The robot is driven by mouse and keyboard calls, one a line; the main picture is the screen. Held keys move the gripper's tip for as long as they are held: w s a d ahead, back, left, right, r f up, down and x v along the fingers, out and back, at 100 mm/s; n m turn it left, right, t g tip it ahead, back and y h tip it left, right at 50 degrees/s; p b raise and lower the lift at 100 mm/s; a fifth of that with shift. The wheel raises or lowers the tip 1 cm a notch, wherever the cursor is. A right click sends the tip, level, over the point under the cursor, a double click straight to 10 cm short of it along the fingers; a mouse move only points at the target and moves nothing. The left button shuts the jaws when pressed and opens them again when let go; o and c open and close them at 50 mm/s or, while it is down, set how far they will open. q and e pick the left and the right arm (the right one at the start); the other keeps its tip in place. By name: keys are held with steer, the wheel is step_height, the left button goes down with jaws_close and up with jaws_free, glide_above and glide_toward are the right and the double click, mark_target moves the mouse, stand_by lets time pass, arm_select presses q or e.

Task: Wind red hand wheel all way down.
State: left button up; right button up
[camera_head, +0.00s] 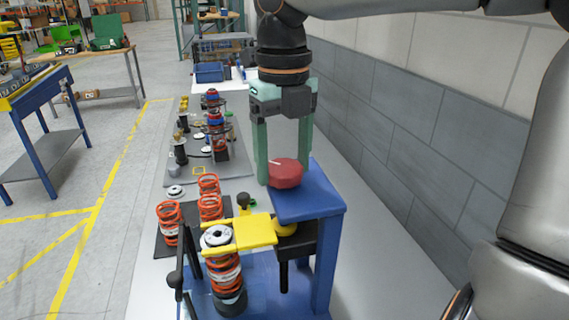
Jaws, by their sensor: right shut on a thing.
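The red hand wheel (285,172) sits on top of the blue fixture frame (310,200), with a pale mark on its upper face. My right gripper (283,165) comes down from above with its green fingers on either side of the wheel, shut on it. Below, a yellow plate (256,230) reaches left from the fixture's black block over a coil spring with an orange-red coil (224,268). The spring stands upright on the blue base and has a white disc (216,238) on its top. My left gripper is not in view.
Several orange springs (209,186) stand on a dark mat left of the fixture. A grey board (205,160) with assembled parts lies behind them. A grey block wall (430,130) runs along the right. A blue bin (210,72) stands at the back.

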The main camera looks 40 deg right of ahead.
steer(key=m, duration=0.6)
steer(key=shift+m, duration=0.3)
steer(key=m, duration=0.6)
steer(key=shift+m+b, duration=0.3)
steer(key=shift+m, duration=0.1)
steer(key=m, duration=0.6)
steer(key=shift+m, duration=0.3)
steer(key=m, duration=0.3)
steer(key=shift+m, duration=0.4)
steer(key=m, duration=0.3)
steer(key=o, duration=1.3)
